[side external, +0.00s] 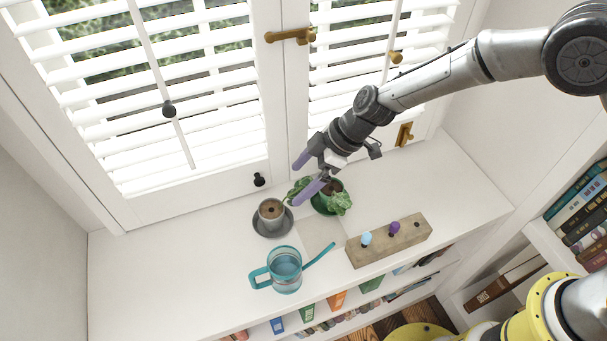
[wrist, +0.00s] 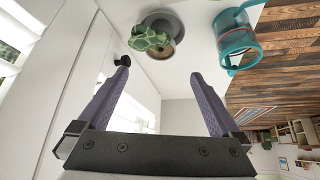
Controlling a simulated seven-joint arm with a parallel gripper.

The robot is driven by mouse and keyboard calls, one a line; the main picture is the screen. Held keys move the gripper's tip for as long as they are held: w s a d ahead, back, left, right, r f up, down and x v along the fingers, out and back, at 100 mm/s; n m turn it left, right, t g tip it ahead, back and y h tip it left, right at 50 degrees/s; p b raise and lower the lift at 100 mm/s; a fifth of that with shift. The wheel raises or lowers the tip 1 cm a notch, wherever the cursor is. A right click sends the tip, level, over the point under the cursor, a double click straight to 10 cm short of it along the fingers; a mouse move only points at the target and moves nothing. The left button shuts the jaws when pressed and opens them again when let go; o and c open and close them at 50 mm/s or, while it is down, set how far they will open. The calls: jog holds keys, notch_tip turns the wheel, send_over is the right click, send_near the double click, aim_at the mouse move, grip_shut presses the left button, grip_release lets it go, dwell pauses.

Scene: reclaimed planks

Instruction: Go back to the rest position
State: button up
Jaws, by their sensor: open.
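My gripper (side external: 300,180) is open with nothing between its purple fingers, above the back of the white shelf top (side external: 190,265). The wrist view also shows the spread, empty fingers (wrist: 162,72). A green plant in a dark pot (side external: 329,198) stands close to the gripper in the side view, partly hidden by a finger. Left of it, a grey pot with brown soil (side external: 271,212) stands on a dark saucer (side external: 268,231). A clear watering can with teal trim (side external: 284,272) stands nearer the front; it also shows in the wrist view (wrist: 238,40).
A wooden block (side external: 405,245) with a blue and a purple peg stands to the right. Books (side external: 580,215) fill shelves at right. The shelf top's left is clear.

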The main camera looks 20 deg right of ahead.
jog(key=shift+d+r, duration=0.25)
jog(key=w+d+r+t, duration=0.15)
jog(key=d+r, duration=0.25)
jog(key=r, duration=0.5)
jog(key=w+d+r+t, duration=0.1)
jog(key=d+r+t, duration=0.1)
jog(key=d+r, duration=0.5)
jog(key=s+d+r+m+t, duration=0.15)
jog(key=s+d+r, duration=0.3)
jog(key=r, duration=0.45)
jog(key=s+d+r+m+h, duration=0.1)
jog(key=s+d+r+m, duration=0.1)
jog(key=s+d+r, duration=0.35)
jog(key=s+d+f+m+h, duration=0.1)
jog(key=s+d+f+m, duration=0.2)
jog(key=s, duration=0.4)
jog(key=s+d+f+m+g+h, duration=0.1)
jog(key=s+d+f+m+h, duration=0.1)
jog(key=s, duration=0.5)
jog(key=s+d+f+m+h, duration=0.2)
jog(key=s+d+f+m, duration=0.3)
jog(key=s+d, duration=0.1)
jog(key=shift+s+g, duration=0.3)
jog(key=shift+s, duration=0.3)
jog(key=shift+m, duration=0.35)
